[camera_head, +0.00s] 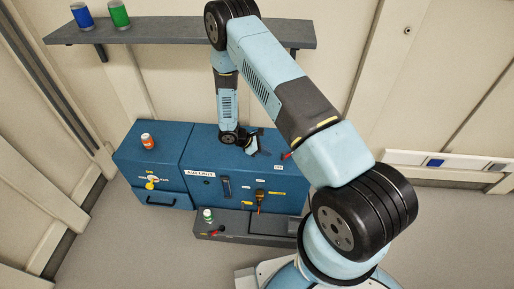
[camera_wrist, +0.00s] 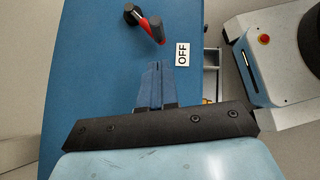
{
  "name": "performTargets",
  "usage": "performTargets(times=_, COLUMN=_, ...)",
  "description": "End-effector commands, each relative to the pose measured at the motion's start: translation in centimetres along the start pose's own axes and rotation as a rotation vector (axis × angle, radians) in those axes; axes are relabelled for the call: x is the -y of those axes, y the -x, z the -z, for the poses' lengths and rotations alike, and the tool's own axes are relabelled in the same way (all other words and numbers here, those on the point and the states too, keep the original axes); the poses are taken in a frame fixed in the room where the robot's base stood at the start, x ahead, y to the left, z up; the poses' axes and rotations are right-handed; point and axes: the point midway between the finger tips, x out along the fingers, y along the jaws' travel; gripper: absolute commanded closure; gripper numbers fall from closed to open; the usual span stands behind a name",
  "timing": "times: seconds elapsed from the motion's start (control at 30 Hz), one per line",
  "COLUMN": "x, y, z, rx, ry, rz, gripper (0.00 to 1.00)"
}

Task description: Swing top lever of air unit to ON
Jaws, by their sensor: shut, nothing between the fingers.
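The air unit (camera_head: 205,165) is a blue cabinet with a white name label on its front. Its top lever (camera_wrist: 150,26), a red bar with black ends, lies on the blue top and points toward the white OFF label (camera_wrist: 182,54). In the head view the lever (camera_head: 287,155) shows as a small red piece near the top's right front edge. My gripper (camera_head: 252,147) is over the top, left of the lever. In the wrist view my gripper (camera_wrist: 153,66) is shut and empty, its fingertips just below the lever and apart from it in the picture. No ON label is readable.
The unit's front carries an orange-handled part (camera_head: 260,196). A low grey step (camera_head: 240,226) holds a green-and-white canister (camera_head: 208,215) and a red-handled part. An orange can (camera_head: 147,141) stands on the left blue cabinet. A grey shelf (camera_head: 180,31) with two cans hangs behind.

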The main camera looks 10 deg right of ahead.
Motion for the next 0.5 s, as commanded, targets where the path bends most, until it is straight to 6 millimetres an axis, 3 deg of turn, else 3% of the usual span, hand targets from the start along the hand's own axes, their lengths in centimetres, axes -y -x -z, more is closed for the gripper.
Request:
performTargets(times=0.2, x=0.0, y=-2.2, z=-1.9, rx=0.0, ry=-0.001, rz=0.0, gripper=1.0)
performTargets(times=0.5, x=-0.1, y=-3.1, z=-2.7, rx=-0.002, ry=0.0, rz=-0.001, gripper=1.0)
